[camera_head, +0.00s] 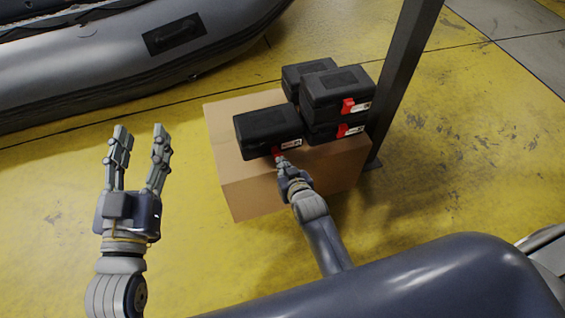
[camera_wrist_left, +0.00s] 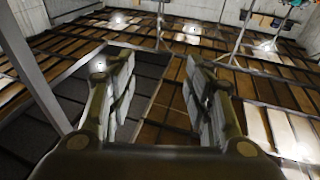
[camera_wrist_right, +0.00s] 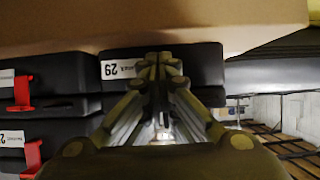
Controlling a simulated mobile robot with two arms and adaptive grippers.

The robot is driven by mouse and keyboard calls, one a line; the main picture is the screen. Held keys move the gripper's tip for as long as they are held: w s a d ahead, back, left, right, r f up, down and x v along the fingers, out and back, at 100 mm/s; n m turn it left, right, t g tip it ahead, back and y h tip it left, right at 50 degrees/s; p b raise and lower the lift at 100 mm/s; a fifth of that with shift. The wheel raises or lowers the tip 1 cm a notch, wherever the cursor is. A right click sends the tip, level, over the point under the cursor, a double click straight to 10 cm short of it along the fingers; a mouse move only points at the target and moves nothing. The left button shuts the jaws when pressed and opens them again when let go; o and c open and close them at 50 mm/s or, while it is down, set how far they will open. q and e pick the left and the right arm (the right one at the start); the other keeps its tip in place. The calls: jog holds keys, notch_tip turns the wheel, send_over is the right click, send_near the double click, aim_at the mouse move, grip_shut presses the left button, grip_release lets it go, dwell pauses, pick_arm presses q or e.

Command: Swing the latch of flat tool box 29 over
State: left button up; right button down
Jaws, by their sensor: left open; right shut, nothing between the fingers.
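Flat tool box 29 (camera_head: 262,124) is a black case lying at the front left of a cardboard box's top. Its red latch (camera_head: 277,152) shows on the front side, beside a white label (camera_head: 291,142). In the right wrist view the label of box 29 (camera_wrist_right: 117,69) shows left of the fingers, which hide the latch there. My right gripper (camera_head: 281,161) is shut and empty, its tips right at the latch; I cannot tell whether they touch. My left gripper (camera_head: 140,130) is open and empty, raised to the left, well away from the boxes.
Several other black tool boxes (camera_head: 338,88) with red latches are stacked behind and right of box 29. They stand on the cardboard box (camera_head: 250,190). A dark post (camera_head: 405,75) rises close on the right. A grey inflatable boat (camera_head: 120,65) lies behind. Yellow floor is open in front.

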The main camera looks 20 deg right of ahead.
pick_arm(q)
notch_tip(320, 180, down, 8)
jog(key=a+g+y+p, duration=0.1)
jog(key=g, duration=0.3)
jog(key=shift+s+a+g+p, duration=0.2)
jog(key=shift+s+g+p, duration=0.1)
jog(key=shift+s, duration=0.1)
pick_arm(e)
jog(key=shift+w+r, duration=0.2)
jog(key=shift+r, duration=0.5)
jog(key=shift+r, duration=0.1)
dwell(0.5)
jog(key=shift+w+r+p, duration=0.3)
jog(key=shift+r+p, duration=0.05)
jog(key=shift+p, duration=0.15)
pick_arm(q)
jog(key=s+a+f+g+y, duration=0.1)
jog(key=s+f+g, duration=0.2)
jog(key=f, duration=0.2)
jog(key=shift+a+f+y, duration=0.3)
jog(key=shift+a, duration=0.05)
pick_arm(e)
jog(key=shift+w+r, duration=0.1)
jog(key=shift+r, duration=0.1)
pick_arm(q)
jog(key=shift+s+f, duration=0.1)
dwell(0.5)
